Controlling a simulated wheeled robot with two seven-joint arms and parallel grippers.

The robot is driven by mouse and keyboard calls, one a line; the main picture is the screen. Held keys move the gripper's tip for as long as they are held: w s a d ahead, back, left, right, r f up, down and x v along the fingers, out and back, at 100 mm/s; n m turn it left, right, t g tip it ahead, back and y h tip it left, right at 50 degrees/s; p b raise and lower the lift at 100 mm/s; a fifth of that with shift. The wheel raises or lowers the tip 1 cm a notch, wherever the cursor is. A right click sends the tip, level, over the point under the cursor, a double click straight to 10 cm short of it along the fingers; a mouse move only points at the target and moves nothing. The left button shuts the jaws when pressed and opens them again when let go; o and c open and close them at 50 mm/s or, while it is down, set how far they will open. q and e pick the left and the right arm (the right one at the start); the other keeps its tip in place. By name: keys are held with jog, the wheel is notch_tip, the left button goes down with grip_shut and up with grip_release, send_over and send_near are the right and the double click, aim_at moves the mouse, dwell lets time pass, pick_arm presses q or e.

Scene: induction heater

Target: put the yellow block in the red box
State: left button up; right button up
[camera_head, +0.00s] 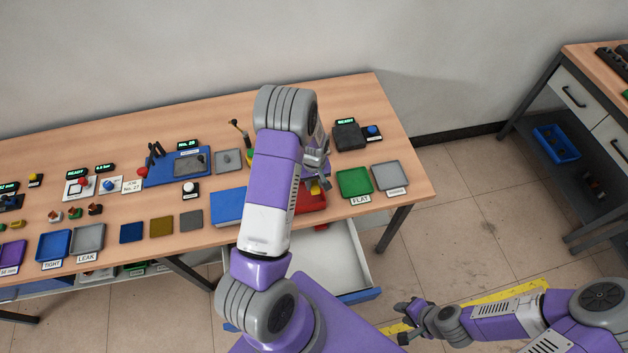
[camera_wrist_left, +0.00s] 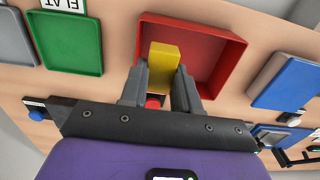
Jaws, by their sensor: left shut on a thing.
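The yellow block (camera_wrist_left: 164,56) is between the fingertips of my left gripper (camera_wrist_left: 160,85), which is shut on it. In the left wrist view the block appears over the red box (camera_wrist_left: 205,37), near one of its walls; I cannot tell its height above the floor of the box. In the head view the yellow block (camera_head: 314,187) shows small beside my left gripper (camera_head: 318,180), and the red box (camera_head: 311,203) is partly hidden by my left arm. My right gripper (camera_head: 408,320) is away from the table, low over the floor; its jaws are too small to read.
A green tray (camera_head: 354,182) marked FLAT and a grey tray (camera_head: 390,176) lie right of the red box. A blue box (camera_head: 228,206) lies to its left. An open white drawer (camera_head: 345,258) juts out below the table edge. A small red thing (camera_wrist_left: 153,102) shows between the fingers.

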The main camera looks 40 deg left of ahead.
aim_at(314, 201)
pick_arm(q)
jog(key=shift+f+b, duration=3.55)
jog(key=shift+f, duration=1.15)
jog(key=o, duration=1.1)
jog(key=shift+r+p, duration=0.3)
jog(key=shift+r, duration=3.55)
